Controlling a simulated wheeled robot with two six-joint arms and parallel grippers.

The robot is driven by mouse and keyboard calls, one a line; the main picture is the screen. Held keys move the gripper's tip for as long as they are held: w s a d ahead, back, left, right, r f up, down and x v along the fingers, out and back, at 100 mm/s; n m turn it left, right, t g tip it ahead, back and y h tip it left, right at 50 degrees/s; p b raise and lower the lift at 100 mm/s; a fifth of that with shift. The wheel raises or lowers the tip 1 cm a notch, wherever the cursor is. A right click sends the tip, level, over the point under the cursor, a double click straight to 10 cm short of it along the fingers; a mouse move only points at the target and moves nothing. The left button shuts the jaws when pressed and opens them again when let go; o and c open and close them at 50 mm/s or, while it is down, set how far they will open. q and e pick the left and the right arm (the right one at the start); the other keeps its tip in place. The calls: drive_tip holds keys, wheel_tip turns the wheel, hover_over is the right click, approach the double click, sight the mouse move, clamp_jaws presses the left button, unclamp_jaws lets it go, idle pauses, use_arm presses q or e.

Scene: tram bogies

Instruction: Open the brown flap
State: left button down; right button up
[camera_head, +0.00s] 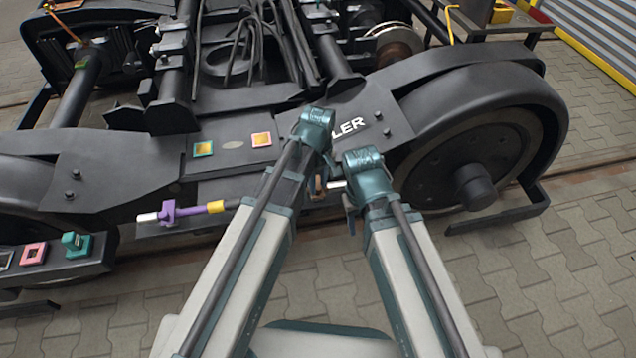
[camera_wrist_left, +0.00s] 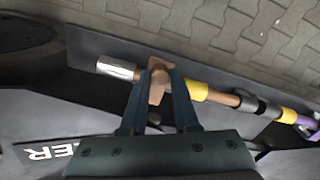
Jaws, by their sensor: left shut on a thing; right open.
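The brown flap (camera_wrist_left: 157,88) sits on a pipe with a silver end (camera_wrist_left: 117,69), low along the bogie's side. In the left wrist view my left gripper (camera_wrist_left: 161,74) has its two fingers on either side of the brown flap, shut on it. In the head view only a small brown piece (camera_head: 318,184) shows beside my left arm, which hides most of the flap and the left fingers. My right gripper (camera_head: 350,218) is open and points down, just right of the flap, with no object seen in it; its fingers are partly hidden.
The same pipe carries yellow rings (camera_wrist_left: 197,90) and a purple handle (camera_head: 168,212) to the left. A large wheel (camera_head: 470,165) stands at the right. A ledge with a pink frame (camera_head: 33,253) and teal knob (camera_head: 76,244) is at left. Paving (camera_head: 565,270) is clear.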

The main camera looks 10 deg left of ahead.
idle(0.3)
use_arm(q)
drive_tip(key=shift+w+a+r+g+p, duration=0.1)
drive_tip(key=shift+w+r+g+p, duration=0.35)
drive_tip(key=shift+w+g, duration=0.3)
drive_tip(key=shift+w+a+r+g+h, duration=0.1)
drive_tip(key=shift+w+r+g+h, duration=0.15)
drive_tip(key=shift+w+g+h, duration=0.15)
drive_tip(key=g, duration=0.1)
drive_tip(key=g+b, duration=0.1)
drive_tip(key=shift+w+a+r+g+h, duration=0.25)
drive_tip(key=shift+w+r+g+h, duration=0.1)
drive_tip(key=shift+w+r+h, duration=0.05)
drive_tip(key=shift+r, duration=0.15)
drive_tip(key=c, duration=0.6)
unclamp_jaws()
drive_tip(key=shift+c, duration=0.2)
